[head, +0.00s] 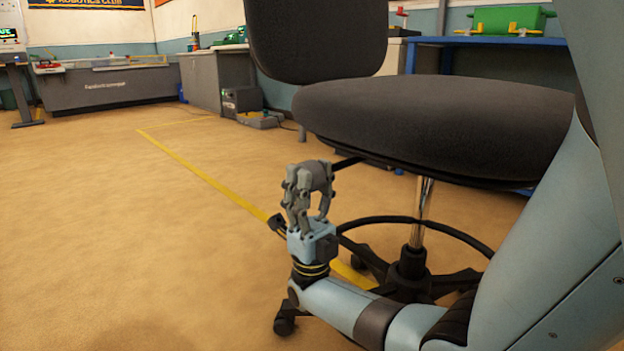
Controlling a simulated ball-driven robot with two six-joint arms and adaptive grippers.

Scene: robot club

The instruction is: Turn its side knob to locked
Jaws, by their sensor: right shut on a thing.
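A dark grey office chair fills the right half of the head view, with its seat (430,120) and backrest (318,40). A short black rod (347,163) comes out from under the left side of the seat. At its outer end is the grey side knob (321,174), partly hidden by fingers. My right gripper (308,190) reaches up from below and is shut on the knob. The knob's markings and its turned position cannot be read. My left gripper is not in view.
The chair's foot ring (465,231), chrome post (423,205) and castor base (412,275) stand close to my right arm. A yellow line (190,165) runs along the open floor at left. Grey benches (110,90) and a blue table (480,41) stand behind.

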